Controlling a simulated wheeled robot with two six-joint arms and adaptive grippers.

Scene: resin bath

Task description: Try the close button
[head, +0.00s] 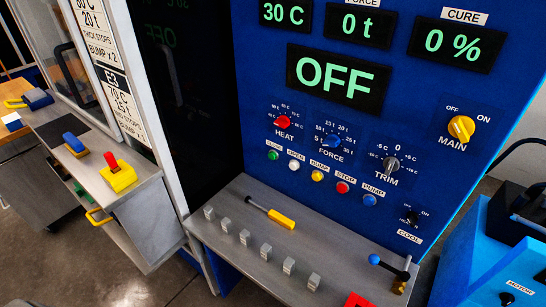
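The close button is the small green button (273,155) at the left end of a row on the blue control panel (300,215). The label above it is small and partly blurred. To its right are a white open button (294,165), a yellow bump button (317,175), a red stop button (342,187) and a blue pump button (369,199). Nothing touches the green button. The large display (338,78) reads OFF. Small displays above read 30 C, 0 t and 0 %. Neither of my grippers is in view.
Above the buttons are a red heat knob (283,122), a blue force knob (332,141), a trim knob (390,164) and a yellow main knob (461,129). A grey ledge (232,267) below holds several small blocks and a yellow-handled tool (281,220). A blue unit (480,258) stands right.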

